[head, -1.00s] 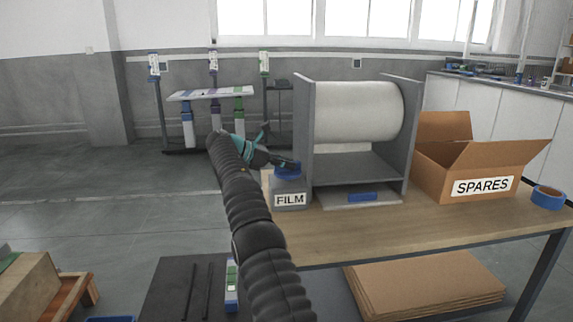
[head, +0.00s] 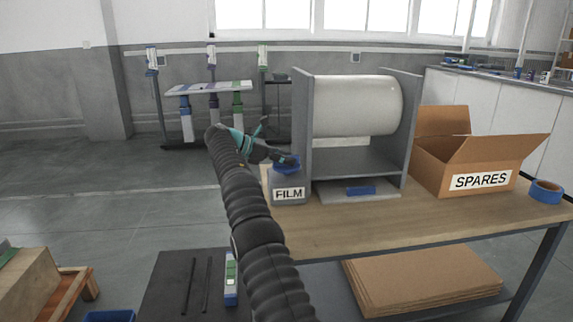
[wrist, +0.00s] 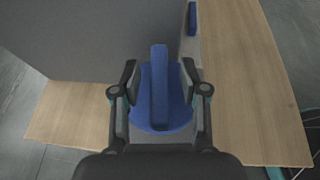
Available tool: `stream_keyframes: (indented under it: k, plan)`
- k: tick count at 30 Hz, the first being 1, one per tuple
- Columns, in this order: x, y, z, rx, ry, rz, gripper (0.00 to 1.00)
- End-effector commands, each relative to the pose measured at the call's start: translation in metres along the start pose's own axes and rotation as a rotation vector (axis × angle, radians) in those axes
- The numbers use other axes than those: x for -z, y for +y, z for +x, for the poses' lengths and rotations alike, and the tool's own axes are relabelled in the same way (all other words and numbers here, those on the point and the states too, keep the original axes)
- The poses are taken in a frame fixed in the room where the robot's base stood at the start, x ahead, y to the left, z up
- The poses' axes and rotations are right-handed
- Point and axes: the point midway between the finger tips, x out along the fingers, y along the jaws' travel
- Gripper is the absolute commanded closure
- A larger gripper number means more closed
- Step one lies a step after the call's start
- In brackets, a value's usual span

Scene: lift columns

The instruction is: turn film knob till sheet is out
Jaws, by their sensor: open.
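The blue film knob (head: 286,165) sits on top of a grey box labelled FILM (head: 289,190) at the bench's left end. In the wrist view the knob (wrist: 160,105) is a round blue disc with a raised bar across it. My gripper (head: 286,158) is over the knob. In the wrist view its two fingers (wrist: 160,75) are open, one on each side of the bar, with gaps visible. The white film roll (head: 357,106) hangs between grey side plates. A pale plate with a blue strip (head: 360,190) lies below it; I see no separate sheet.
The grey side plate (head: 303,125) stands close to the right of my gripper. An open SPARES carton (head: 480,165) and a blue tape roll (head: 546,191) are farther right on the wooden bench (head: 420,222).

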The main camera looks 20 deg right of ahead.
Motion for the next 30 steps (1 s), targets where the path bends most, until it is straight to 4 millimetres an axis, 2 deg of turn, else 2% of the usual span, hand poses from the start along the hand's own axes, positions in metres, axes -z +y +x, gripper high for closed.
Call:
stream_keyframes:
  k: [14,30]
  plan:
    - [-0.001,-0.001,-0.0006,-0.056,0.0,-0.025,0.56]
    - [-0.0005,-0.0019,0.0002,-0.255,-0.001,-0.106,0.56]
